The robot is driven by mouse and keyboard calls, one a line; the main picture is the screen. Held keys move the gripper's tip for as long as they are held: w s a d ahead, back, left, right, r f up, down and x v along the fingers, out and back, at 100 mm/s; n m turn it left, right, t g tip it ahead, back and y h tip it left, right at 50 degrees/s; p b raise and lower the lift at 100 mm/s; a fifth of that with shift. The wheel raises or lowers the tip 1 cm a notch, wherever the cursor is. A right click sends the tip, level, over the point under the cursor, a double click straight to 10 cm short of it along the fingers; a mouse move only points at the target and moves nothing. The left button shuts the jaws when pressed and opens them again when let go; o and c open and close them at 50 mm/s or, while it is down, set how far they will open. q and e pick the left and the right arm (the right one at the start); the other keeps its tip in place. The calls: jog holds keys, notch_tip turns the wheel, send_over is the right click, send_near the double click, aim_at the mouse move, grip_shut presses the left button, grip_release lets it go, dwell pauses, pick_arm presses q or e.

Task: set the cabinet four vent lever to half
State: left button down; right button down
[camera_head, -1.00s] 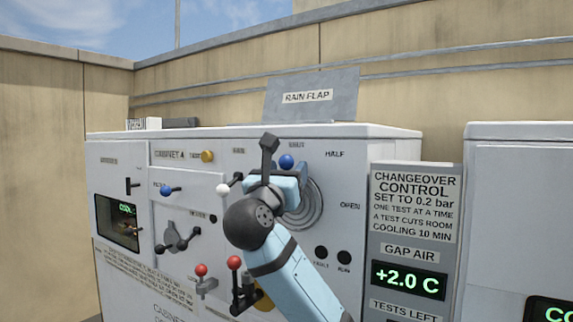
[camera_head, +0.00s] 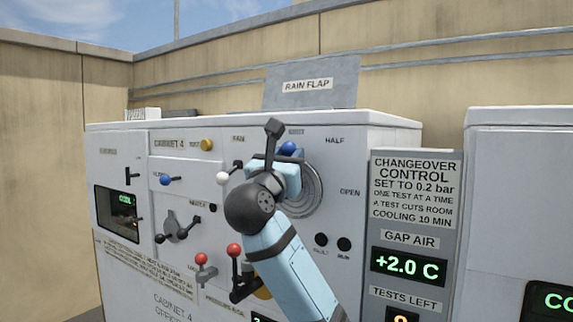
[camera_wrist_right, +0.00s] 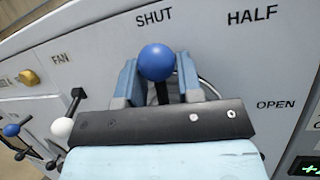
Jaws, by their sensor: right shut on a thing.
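The vent lever, with a blue ball knob (camera_head: 288,148), is on cabinet 4 (camera_head: 130,270) in front of a round ringed dial (camera_head: 312,197). My right gripper (camera_head: 277,172) is shut on the lever just below the knob. In the right wrist view, the blue knob (camera_wrist_right: 157,62) sits between my two light blue fingers (camera_wrist_right: 158,85), and the lever points up at the SHUT label (camera_wrist_right: 155,16). The HALF label (camera_wrist_right: 253,15) is to its right, and the OPEN label (camera_wrist_right: 276,104) is further round and lower. The lower lever is hidden behind my gripper. My left gripper is out of view.
A white-knobbed fan lever (camera_head: 222,178) stands close left of my right gripper. Red-knobbed levers (camera_head: 234,250) stand below, near my forearm. A changeover control panel (camera_head: 410,190) reads +2.0 C on the right. A rain flap (camera_head: 310,84) stands above the cabinet.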

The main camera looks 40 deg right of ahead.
jog(key=m+g+b, duration=0.1)
jog(key=m+b, duration=0.1)
jog(key=s+f+m+g+h+b, duration=0.1)
jog(key=m+b, duration=0.1)
jog(key=s+m+g+h+b, duration=0.1)
jog(key=m+b, duration=0.1)
jog(key=b, duration=0.1)
jog(key=shift+s+d+f, duration=0.1)
jog(key=shift+d+f, duration=0.05)
jog(key=shift+d, duration=0.25)
jog(key=shift+s+m+g+b, duration=0.1)
jog(key=shift+m+g+b, duration=0.3)
jog(key=shift+m, duration=0.3)
jog(key=shift+s+d+m+g+h+b, duration=0.2)
jog(key=shift+s+m+g+h+b, duration=0.15)
jog(key=shift+m+b, duration=0.4)
jog(key=shift+m, duration=0.35)
jog(key=c, duration=0.8)
grip_release()
